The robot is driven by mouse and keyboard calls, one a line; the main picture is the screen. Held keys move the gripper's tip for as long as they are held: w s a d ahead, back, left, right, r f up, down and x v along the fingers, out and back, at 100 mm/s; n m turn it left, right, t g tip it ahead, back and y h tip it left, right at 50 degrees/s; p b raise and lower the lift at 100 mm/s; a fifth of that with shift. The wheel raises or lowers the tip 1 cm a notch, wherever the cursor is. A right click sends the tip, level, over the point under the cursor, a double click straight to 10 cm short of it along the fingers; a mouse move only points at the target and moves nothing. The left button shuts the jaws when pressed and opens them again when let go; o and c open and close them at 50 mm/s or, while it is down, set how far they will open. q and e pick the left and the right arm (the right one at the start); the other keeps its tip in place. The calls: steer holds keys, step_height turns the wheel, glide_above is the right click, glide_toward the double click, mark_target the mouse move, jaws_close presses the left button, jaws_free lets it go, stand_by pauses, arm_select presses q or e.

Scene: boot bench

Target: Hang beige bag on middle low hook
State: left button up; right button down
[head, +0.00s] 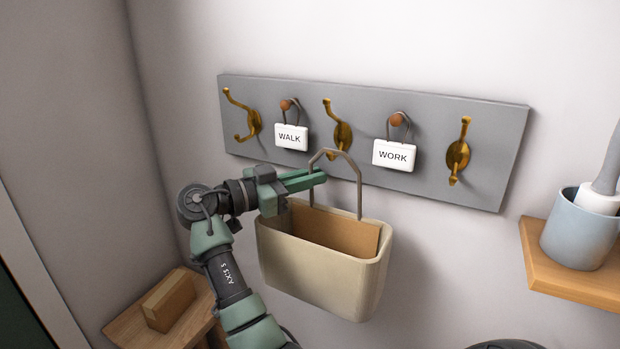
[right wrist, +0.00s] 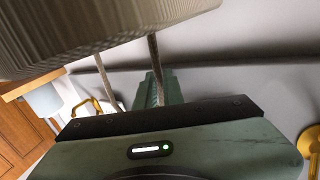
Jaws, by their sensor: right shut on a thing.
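The beige bag (head: 318,277) is an open-topped bin with a stiff grey-brown loop handle (head: 358,185), and it hangs upright below the grey hook board. My right gripper (head: 317,178) is shut on the left side of the handle. The brass middle hook (head: 342,132) is on the board, just above the handle. The handle's top overlaps its low prong in the head view; I cannot tell whether they touch. My left gripper is not in view.
The grey board (head: 485,128) also carries outer brass hooks at left (head: 253,122) and right (head: 458,153). A WALK tag (head: 291,137) and a WORK tag (head: 394,155) hang on pegs beside the middle hook. A shelf (head: 570,290) with a blue-grey pot (head: 578,230) is at right.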

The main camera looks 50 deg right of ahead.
steer(key=c, duration=1.6)
jaws_free()
steer(key=shift+o, duration=0.7)
steer(key=shift+s+a+r, duration=0.15)
steer(key=b+v, duration=0.3)
steer(key=v, duration=0.4)
steer(key=shift+a, duration=0.4)
